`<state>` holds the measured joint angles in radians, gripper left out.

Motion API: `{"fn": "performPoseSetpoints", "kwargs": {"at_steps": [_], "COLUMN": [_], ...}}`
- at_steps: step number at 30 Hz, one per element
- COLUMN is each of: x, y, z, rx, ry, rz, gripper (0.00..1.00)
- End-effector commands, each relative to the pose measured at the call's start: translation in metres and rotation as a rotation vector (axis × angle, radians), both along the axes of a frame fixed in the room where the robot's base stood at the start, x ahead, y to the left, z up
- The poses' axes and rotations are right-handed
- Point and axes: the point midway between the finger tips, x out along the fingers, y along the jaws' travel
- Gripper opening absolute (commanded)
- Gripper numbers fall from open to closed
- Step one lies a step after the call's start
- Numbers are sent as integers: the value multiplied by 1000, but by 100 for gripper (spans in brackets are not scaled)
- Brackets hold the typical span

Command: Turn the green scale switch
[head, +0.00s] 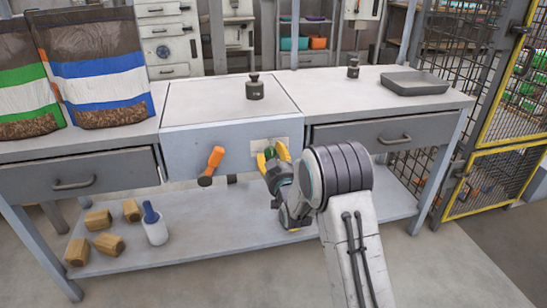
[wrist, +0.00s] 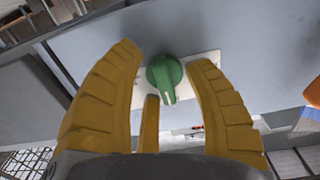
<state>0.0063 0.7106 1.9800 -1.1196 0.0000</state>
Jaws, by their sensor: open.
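The green scale switch (wrist: 166,73) is a round knob on a pale plate (wrist: 207,57) on the front of the grey scale housing. In the wrist view it sits between the tips of my gripper (wrist: 168,68), whose yellow fingers are open on either side of it. A gap shows on both sides of the knob, the right one narrower; I cannot tell whether a finger touches it. In the head view the switch (head: 269,153) is partly hidden behind my gripper (head: 271,155), which reaches the housing front.
An orange handle (head: 211,165) sticks out of the housing front to the left. Weights (head: 255,88) and a grey tray (head: 414,83) stand on the worktop. Pellet bags (head: 100,70) are at left.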

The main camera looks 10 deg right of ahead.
Motion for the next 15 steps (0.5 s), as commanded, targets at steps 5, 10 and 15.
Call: {"fn": "performPoseSetpoints", "kwargs": {"at_steps": [5, 10, 15], "x": [0, 0, 0], "y": [0, 0, 0], "z": [0, 0, 0], "rx": [0, 0, 0], "ry": [0, 0, 0], "rz": [0, 0, 0], "gripper": [35, 20, 5]}}
